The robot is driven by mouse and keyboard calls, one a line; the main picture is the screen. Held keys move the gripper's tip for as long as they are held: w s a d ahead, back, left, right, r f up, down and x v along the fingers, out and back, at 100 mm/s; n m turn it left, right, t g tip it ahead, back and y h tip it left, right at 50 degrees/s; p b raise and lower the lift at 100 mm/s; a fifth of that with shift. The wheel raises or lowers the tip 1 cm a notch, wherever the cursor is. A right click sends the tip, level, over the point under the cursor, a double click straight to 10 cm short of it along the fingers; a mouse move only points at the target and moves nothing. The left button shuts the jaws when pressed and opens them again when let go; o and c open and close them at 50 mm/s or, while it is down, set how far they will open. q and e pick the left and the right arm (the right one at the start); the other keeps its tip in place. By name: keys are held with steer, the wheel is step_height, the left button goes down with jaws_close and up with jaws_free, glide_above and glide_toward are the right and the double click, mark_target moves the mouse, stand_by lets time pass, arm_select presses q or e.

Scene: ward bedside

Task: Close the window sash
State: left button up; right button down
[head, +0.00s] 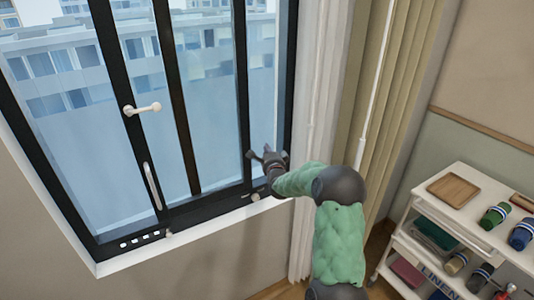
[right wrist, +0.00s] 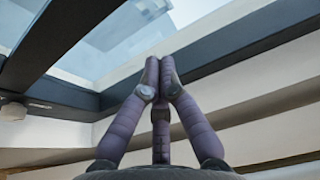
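The window sash (head: 243,90) is a dark-framed glass panel in a dark window frame (head: 289,75). A gap shows between its right upright and the frame's right side. A cream lever handle (head: 143,108) and a pale upright pull (head: 152,185) are on the dark upright at left. My right gripper (head: 258,155) is low at the right part of the window, beside the sash's right upright; I cannot tell if it touches. In the right wrist view its fingers (right wrist: 159,65) meet at the tips with nothing visible between them. My left gripper is not in view.
A white sill (head: 190,232) runs below the window.

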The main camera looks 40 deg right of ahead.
mark_target(200, 157)
steer(key=x, duration=0.5)
steer(key=shift+w+d, duration=0.2)
steer(key=shift+w, duration=0.15)
steer(key=a, duration=0.4)
steer(key=shift+w, duration=0.35)
steer(key=shift+a, duration=0.1)
steer(key=a+b, duration=0.1)
steer(key=a, duration=0.1)
steer(key=w+a+b, duration=0.1)
steer(key=a, duration=0.2)
steer(key=w+a+b, duration=0.1)
steer(key=a, duration=0.1)
steer(key=shift+a+f, duration=0.25)
steer(key=w+a, duration=0.1)
steer(key=a, duration=0.4)
steer(key=w+a+b, duration=0.1)
steer(key=a, duration=0.4)
steer(key=w+a+b, duration=0.1)
steer(key=a, duration=0.4)
steer(key=shift+w+r, duration=0.25)
steer(key=shift+a, duration=0.1)
